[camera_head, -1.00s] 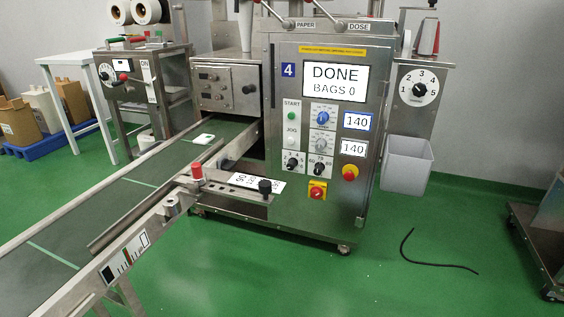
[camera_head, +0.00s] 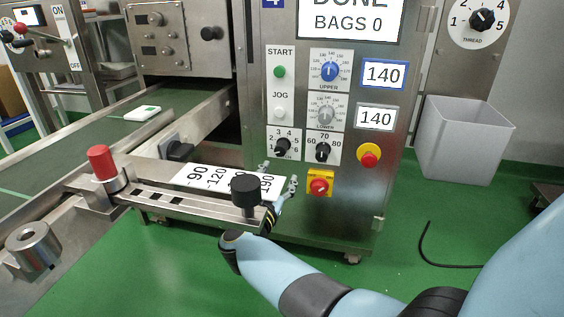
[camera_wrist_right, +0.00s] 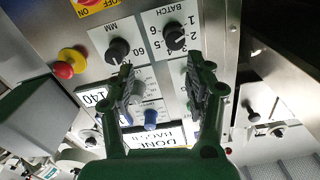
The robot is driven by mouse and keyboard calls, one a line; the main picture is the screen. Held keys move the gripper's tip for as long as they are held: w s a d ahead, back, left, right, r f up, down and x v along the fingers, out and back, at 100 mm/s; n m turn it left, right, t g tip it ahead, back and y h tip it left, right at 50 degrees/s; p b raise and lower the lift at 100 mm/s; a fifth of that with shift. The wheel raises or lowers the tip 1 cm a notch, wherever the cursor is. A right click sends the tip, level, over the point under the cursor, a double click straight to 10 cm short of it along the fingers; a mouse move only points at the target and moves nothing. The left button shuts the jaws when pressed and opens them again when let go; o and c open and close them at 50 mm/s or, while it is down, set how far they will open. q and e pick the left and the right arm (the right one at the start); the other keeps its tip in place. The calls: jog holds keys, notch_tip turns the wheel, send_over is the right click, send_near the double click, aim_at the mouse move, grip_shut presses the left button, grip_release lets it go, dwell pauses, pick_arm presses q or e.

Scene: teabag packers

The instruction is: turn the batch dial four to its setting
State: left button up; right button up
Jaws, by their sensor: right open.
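The batch dial (camera_head: 283,146) is a black knob on a white plate with numbers around it, low on the steel machine front. I cannot read its pointer surely. In the right wrist view the batch dial (camera_wrist_right: 175,38) sits under the printed word BATCH, turned over in the picture. My right gripper (camera_head: 279,175) is just below the dial, apart from it, partly hidden by the black knob on the rail. In the wrist view my right gripper (camera_wrist_right: 160,72) is open and empty, with the dial beyond its fingertips. My left gripper is not in view.
The MM dial (camera_head: 322,152) is right beside the batch dial. A red-and-yellow switch (camera_head: 319,186) lies below it, and the lower dial (camera_head: 325,115) above. A rail with a black knob (camera_head: 245,191) juts out in front. A grey bin (camera_head: 462,145) hangs at right.

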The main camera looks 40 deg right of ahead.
aim_at(280, 152)
jog(key=b+x, duration=0.1)
jog(key=x, duration=0.2)
jog(key=w+a+b+x, duration=0.1)
jog(key=b+x, duration=0.1)
jog(key=x, duration=0.2)
jog(key=b+x, duration=0.1)
jog(key=x, duration=0.2)
jog(key=shift+w+a+r, duration=0.1)
jog(key=shift+w+r, duration=0.1)
jog(key=shift+w, duration=0.35)
jog(key=shift+w+d+r+b, duration=0.25)
jog(key=shift+w+d+b, duration=0.15)
jog(key=shift+w+d, duration=0.1)
jog(key=shift+s, duration=0.1)
grip_shut()
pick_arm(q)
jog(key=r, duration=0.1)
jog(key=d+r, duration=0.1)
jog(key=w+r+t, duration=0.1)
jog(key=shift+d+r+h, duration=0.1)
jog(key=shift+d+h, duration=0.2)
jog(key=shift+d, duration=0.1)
pick_arm(e)
jog(key=shift+m, duration=0.4)
